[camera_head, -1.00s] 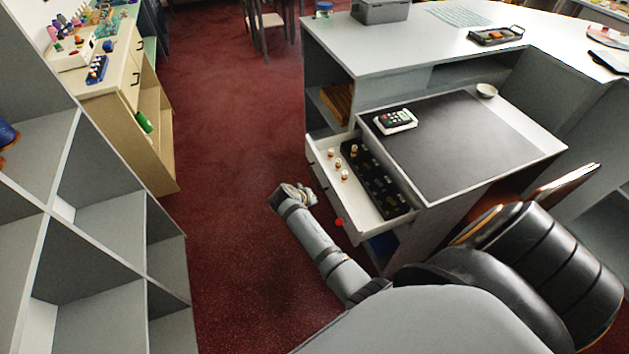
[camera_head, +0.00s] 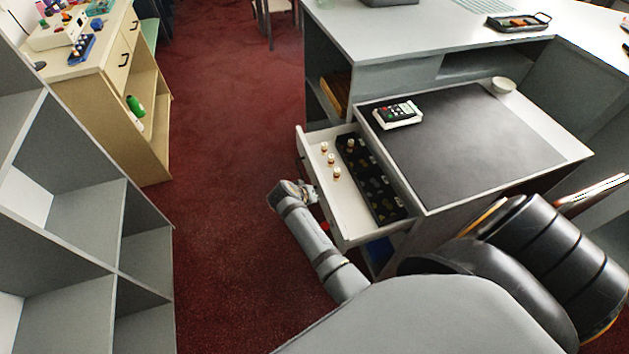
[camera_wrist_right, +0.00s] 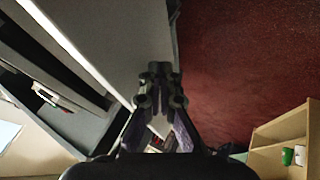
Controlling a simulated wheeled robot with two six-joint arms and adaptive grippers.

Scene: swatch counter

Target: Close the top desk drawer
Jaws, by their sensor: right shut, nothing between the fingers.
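The top desk drawer (camera_head: 350,228) is pulled out to the left from under the desk top (camera_head: 470,145). It holds several small white-and-orange pieces and a black tray (camera_head: 385,204) with compartments. My right gripper (camera_head: 306,190) is just outside the drawer's front panel, on its left side in the head view; whether it touches the panel cannot be told. The right wrist view shows the fingers (camera_wrist_right: 158,75) shut and empty beside a large grey surface (camera_wrist_right: 110,40). My left gripper is not in view.
A calculator-like device (camera_head: 398,114) and a white bowl (camera_head: 503,85) stand on the desk. A grey cubby shelf (camera_head: 75,230) is at the left, with a wooden cabinet (camera_head: 90,110) behind it. Red carpet (camera_head: 225,130) lies clear between shelf and desk.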

